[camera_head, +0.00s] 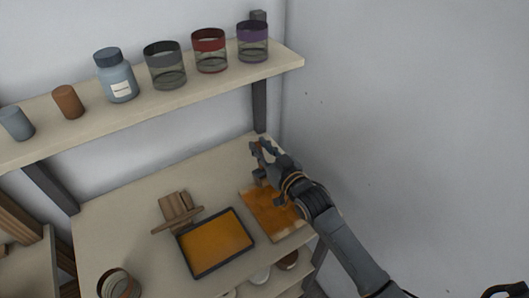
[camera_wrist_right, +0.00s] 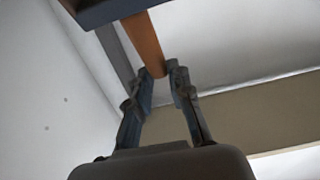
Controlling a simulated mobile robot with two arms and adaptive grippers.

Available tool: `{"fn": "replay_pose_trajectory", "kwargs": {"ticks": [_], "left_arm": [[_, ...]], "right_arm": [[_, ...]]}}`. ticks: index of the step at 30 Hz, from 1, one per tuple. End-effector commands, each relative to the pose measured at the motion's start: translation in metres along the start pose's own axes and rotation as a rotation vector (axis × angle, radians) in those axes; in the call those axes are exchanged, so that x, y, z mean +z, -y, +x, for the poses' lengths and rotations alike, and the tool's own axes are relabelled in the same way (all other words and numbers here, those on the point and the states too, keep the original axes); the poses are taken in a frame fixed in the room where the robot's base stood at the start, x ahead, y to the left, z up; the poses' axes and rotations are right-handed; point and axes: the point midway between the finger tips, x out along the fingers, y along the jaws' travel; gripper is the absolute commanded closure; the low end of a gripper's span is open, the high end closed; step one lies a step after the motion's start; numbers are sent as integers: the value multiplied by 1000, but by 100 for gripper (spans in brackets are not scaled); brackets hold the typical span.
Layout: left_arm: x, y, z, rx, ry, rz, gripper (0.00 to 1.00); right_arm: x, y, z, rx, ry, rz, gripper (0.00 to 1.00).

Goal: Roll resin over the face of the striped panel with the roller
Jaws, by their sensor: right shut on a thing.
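My right gripper (camera_head: 260,158) is above the far end of the striped panel (camera_head: 277,222). In the right wrist view the fingers (camera_wrist_right: 161,78) are shut on the orange-brown handle (camera_wrist_right: 144,42) of the roller. A dark blue-grey part (camera_wrist_right: 100,10) shows at the top of that view, by the handle. The panel lies flat on the bench; its face is amber-orange with uneven lighter and darker patches. My gripper and arm hide part of it. I cannot tell whether the roller touches the panel. My left gripper is not in view.
A dark-rimmed tray (camera_head: 181,244) of amber resin lies left of the panel. A wooden rack-like piece (camera_head: 176,208) stands behind it, and an open jar (camera_head: 119,284) at the front left. A shelf (camera_head: 285,60) with several jars runs above. A bare wall (camera_head: 410,120) is at right.

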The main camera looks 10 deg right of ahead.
Motion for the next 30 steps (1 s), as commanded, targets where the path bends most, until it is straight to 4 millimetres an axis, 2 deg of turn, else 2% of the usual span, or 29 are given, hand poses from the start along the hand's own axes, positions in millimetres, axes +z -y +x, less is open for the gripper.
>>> {"fn": "replay_pose_trajectory", "kwargs": {"ticks": [5, 16, 23, 30], "left_arm": [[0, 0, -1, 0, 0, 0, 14], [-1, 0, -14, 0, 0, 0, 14], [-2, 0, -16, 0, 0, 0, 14], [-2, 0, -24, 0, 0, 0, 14]], "right_arm": [[1, 0, -1, 0, 3, 0, 100], [2, 0, -25, 0, 6, 0, 100], [4, 0, -31, 0, 6, 0, 100], [3, 0, -46, 0, 7, 1, 100]]}}
